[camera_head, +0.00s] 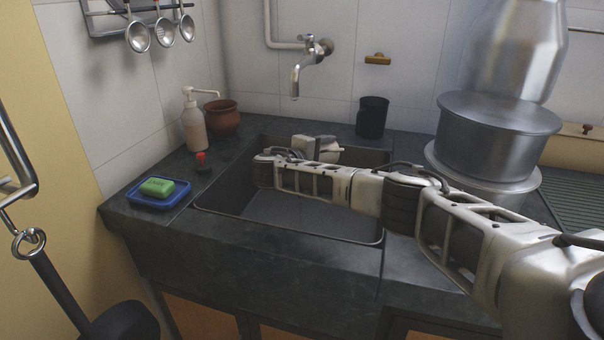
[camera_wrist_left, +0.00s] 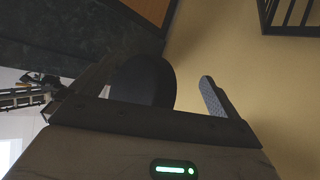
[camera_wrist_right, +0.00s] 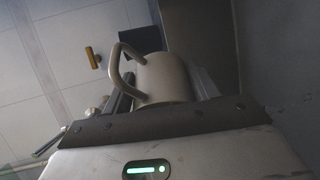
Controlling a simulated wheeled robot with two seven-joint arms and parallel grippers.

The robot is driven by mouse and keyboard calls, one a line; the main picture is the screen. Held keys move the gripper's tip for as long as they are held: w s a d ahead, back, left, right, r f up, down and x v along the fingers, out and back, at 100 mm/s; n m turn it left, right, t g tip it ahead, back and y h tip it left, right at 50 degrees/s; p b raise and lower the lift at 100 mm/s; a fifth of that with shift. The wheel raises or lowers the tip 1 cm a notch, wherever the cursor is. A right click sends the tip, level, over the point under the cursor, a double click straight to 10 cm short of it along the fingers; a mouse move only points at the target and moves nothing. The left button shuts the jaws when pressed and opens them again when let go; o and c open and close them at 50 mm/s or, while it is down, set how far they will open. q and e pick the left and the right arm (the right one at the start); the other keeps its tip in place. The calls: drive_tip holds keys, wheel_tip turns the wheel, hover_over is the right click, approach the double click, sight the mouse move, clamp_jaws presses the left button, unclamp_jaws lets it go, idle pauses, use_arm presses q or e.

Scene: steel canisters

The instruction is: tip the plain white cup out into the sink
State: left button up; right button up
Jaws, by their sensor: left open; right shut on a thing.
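The plain white cup (camera_wrist_right: 164,78) shows in the right wrist view, with its looped handle on the left, looking beige in the shade. My right gripper (camera_wrist_right: 165,92) is shut on it. I cannot tell how far it is tilted or what is inside. In the head view my right arm reaches across the dark sink (camera_head: 225,214), and its hand (camera_head: 316,148) is over the back of the basin, mostly behind the arm. The cup is not clear there. My left gripper (camera_wrist_left: 150,92) is open, low beside the counter front, with a dark round shape between its fingers.
A wall tap (camera_head: 296,80) hangs above the sink. A black tumbler (camera_head: 372,118) stands behind it; steel pots (camera_head: 497,140) stand right.

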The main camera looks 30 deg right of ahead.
use_arm(q)
drive_tip(key=shift+s+a, duration=0.1)
drive_tip(key=shift+s, duration=0.05)
use_arm(e)
drive_tip(key=shift+a+r+h, duration=0.2)
drive_tip(key=shift+h, duration=0.4)
use_arm(q)
drive_tip(key=shift+a, duration=0.2)
use_arm(e)
drive_tip(key=shift+a+r+n+t+h, duration=0.3)
drive_tip(key=shift+n+t+h, duration=0.15)
drive_tip(key=shift+h, duration=0.45)
